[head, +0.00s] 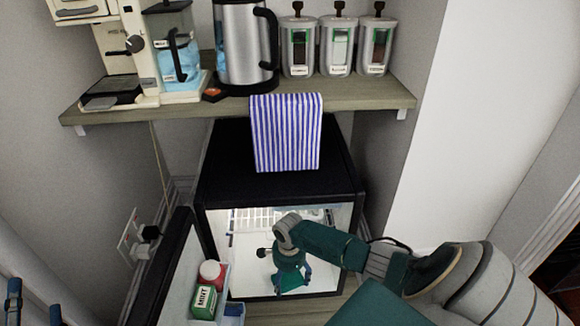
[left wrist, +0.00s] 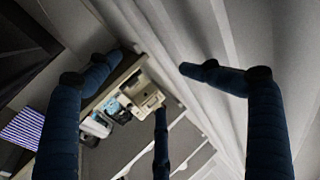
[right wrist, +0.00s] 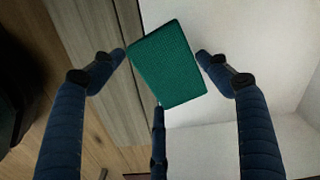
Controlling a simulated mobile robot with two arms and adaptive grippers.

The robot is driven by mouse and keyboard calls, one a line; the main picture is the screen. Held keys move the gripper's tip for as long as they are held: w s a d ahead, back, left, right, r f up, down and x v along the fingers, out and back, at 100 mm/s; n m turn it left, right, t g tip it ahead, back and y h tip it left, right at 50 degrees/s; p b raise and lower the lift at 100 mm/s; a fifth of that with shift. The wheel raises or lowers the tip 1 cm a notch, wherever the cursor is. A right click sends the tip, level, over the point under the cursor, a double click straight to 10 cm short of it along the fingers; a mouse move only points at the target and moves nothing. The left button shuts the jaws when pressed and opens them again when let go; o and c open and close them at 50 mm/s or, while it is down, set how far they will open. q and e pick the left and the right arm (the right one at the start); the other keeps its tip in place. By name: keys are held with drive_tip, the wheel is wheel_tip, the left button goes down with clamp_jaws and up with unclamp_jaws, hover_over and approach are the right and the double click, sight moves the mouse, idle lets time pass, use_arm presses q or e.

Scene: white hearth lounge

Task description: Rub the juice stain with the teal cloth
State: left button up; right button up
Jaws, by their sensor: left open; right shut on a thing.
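The teal cloth (right wrist: 167,65) shows in the right wrist view as a flat, block-like folded piece between the fingers of my right gripper (head: 290,272), which is shut on it. In the head view this gripper is inside the open, lit black mini fridge (head: 280,165), low over its white interior. There the teal of the cloth is hard to tell from my arm. I cannot make out the juice stain in any view. My left gripper (left wrist: 150,65) is open and empty in the left wrist view, far from the fridge interior; only bits of it show at the head view's lower left edge.
A wooden shelf (head: 345,102) above carries a coffee machine (head: 140,60), kettle (head: 242,50) and canisters.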

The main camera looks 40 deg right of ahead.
drive_tip(key=shift+r+p, duration=0.55)
drive_tip(key=shift+p, duration=0.1)
drive_tip(key=shift+w+a+r+p, duration=0.1)
drive_tip(key=shift+r+p, duration=0.45)
drive_tip(key=shift+p, duration=0.15)
use_arm(q)
drive_tip(key=s+a+f+g+y, duration=0.1)
drive_tip(key=f+g, duration=0.3)
drive_tip(key=f, duration=0.4)
drive_tip(key=s+a+f+g+y, duration=0.2)
drive_tip(key=s+a+f+g, duration=0.1)
drive_tip(key=f, duration=0.6)
drive_tip(key=shift+s+a+f+n+g, duration=0.2)
drive_tip(key=shift+s+f+n+g, duration=0.15)
drive_tip(key=shift+g, duration=0.45)
drive_tip(key=shift+a, duration=0.1)
drive_tip(key=shift+s, duration=0.15)
use_arm(e)
drive_tip(key=shift+r, duration=0.1)
